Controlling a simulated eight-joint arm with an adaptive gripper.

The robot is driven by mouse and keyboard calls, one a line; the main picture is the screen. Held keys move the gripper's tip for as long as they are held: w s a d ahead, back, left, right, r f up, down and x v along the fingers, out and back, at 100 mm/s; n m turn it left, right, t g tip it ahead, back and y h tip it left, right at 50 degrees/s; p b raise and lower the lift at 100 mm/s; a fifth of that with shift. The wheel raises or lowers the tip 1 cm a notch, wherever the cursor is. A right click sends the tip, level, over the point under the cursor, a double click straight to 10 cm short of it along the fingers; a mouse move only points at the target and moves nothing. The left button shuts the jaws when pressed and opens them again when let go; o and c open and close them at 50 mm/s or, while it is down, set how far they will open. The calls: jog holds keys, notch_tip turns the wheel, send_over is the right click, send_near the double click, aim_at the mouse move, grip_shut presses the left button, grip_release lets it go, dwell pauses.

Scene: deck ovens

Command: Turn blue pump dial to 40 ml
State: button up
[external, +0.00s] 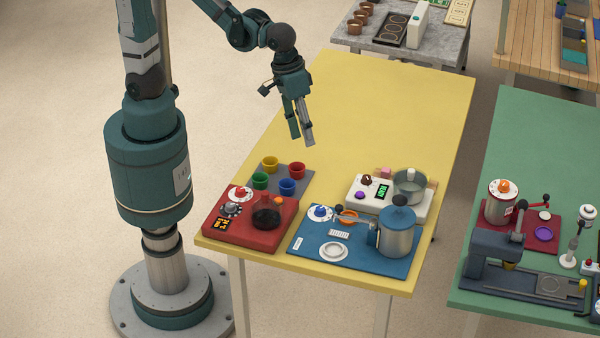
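The blue pump dial (320,212) is a small blue knob on a round white scale plate. It sits at the back left of a blue mat (306,254) at the front right of the yellow table. Its markings are too small to read. A metal pot with a blue lid (401,216) and a spout-like arm stands to its right on the same mat. My gripper (302,140) points down above the yellow table, well above and behind the dial. Its two fingers are apart with nothing between them, and it touches nothing.
A red block (222,238) with a red dial and dark flask stands left. Colored cups (270,163) are on a grey tray behind it. An orange ring (348,217) lies right of the dial. A white scale (357,205) with a pot stands behind. The table's rear is clear.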

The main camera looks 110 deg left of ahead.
aim_at(320, 208)
jog(key=w+d+f+n+g, duration=0.1)
jog(key=w+d+f, duration=0.1)
jog(key=f, duration=0.1)
jog(key=w+d+f+n, duration=0.2)
jog(key=f, duration=0.2)
jog(key=w+d+f+n+g+p, duration=0.1)
jog(key=w+f+n, duration=0.1)
jog(key=w+f, duration=0.1)
jog(key=shift+d+f+g, duration=0.3)
jog(key=shift+d+f, duration=0.1)
jog(key=shift+f, duration=0.2)
jog(key=shift+w+d+f, duration=0.1)
jog(key=shift+d+f, duration=0.05)
jog(key=shift+f, duration=0.3)
jog(key=shift+f+b, duration=0.45)
jog(key=shift+f, duration=3.4)
jog(key=shift+c, duration=0.5)
jog(key=c, duration=0.8)
